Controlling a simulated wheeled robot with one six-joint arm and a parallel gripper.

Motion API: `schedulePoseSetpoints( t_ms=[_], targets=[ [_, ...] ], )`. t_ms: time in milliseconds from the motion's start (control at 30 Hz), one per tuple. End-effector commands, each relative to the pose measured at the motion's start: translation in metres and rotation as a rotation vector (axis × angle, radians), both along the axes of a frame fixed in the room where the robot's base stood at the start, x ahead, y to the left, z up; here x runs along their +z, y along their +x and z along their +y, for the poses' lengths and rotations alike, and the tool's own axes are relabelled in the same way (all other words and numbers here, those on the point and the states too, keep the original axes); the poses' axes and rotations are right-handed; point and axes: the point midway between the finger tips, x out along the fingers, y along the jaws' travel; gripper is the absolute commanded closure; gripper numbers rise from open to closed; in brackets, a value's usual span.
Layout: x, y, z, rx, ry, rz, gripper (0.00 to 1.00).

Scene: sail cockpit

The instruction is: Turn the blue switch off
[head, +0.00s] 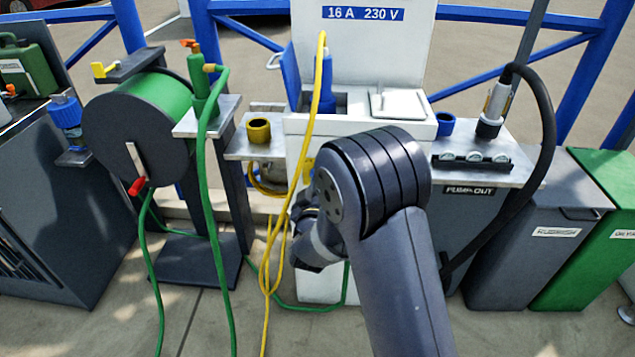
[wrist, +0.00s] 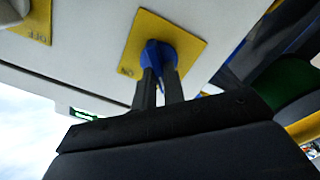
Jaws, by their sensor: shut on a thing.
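The blue switch (wrist: 156,48) sits on a yellow plate (wrist: 190,43) on a white panel in the wrist view. "ON" is lettered at the plate's lower left corner. My gripper (wrist: 162,78) has its two dark fingers on the switch and is shut on it. The fingers cover part of the switch, so its exact angle is hard to tell. In the head view my arm hides the switch, and my gripper's fingers do not show clearly.
A second yellow plate (wrist: 32,22) with a pale knob (wrist: 10,12) is on the same panel. In the head view, a yellow cable (head: 297,190) hangs left of my arm. A green hose reel (head: 130,125) stands left. Grey (head: 530,235) and green bins (head: 600,250) stand right.

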Motion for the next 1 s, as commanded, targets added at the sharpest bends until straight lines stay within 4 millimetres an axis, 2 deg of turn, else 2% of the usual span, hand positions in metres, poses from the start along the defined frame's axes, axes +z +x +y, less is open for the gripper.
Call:
schedulePoseSetpoints(
  t_ms=[633,667,700,900,1000],
  targets=[
    [-0.0009,-0.0004,0.0004,0.001,-0.052,0.003,1.0],
    [-0.0009,-0.0004,0.0004,0.001,-0.052,0.003,0.88],
    [-0.0009,-0.0004,0.0004,0.001,-0.052,0.003,0.85],
    [-0.0006,-0.0002,0.0004,0.001,-0.05,0.002,0.68],
    [-0.0005,-0.0001,0.0004,0.001,-0.05,0.002,0.68]
  ],
)
